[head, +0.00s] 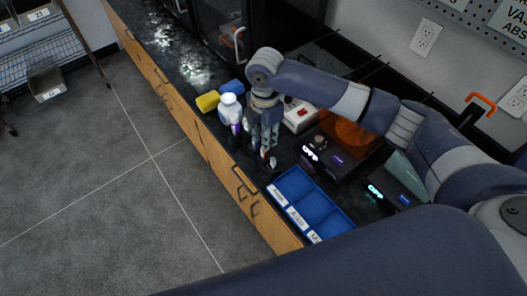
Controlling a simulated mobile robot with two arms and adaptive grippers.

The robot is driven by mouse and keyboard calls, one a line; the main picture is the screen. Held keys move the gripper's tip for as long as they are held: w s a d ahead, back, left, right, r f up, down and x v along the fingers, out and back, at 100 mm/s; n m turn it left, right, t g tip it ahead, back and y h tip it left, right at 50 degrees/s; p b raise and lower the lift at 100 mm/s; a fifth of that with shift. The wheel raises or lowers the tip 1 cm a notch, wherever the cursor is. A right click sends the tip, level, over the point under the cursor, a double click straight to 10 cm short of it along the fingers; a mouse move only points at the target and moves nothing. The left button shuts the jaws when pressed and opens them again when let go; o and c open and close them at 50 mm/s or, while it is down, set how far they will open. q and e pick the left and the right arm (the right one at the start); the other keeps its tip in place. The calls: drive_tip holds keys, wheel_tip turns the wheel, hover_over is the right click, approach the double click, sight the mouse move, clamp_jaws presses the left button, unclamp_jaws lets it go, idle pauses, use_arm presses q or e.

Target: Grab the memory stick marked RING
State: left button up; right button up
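My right gripper (266,143) points down over the dark counter, with its fingertips at a small group of upright items (271,163) in a dark holder. These items are small and partly hidden by the fingers. I cannot read RING on any of them, so I cannot tell which is the memory stick marked RING. I cannot tell whether the fingers are open or shut on one. My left gripper is not in view.
A white bottle (230,110), a yellow block (208,101) and a blue block (232,87) stand left of the gripper. A blue tray (332,207) with labelled compartments is at the front right. Dark devices (331,160) and a white-red box (299,115) stand close by.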

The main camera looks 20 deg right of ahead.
sight(264, 154)
wheel_tip(264, 154, down, 6)
drive_tip(key=shift+a+f+p, duration=0.1)
drive_tip(key=shift+a+p, duration=0.05)
drive_tip(key=shift+p, duration=0.7)
drive_tip(key=c, duration=0.5)
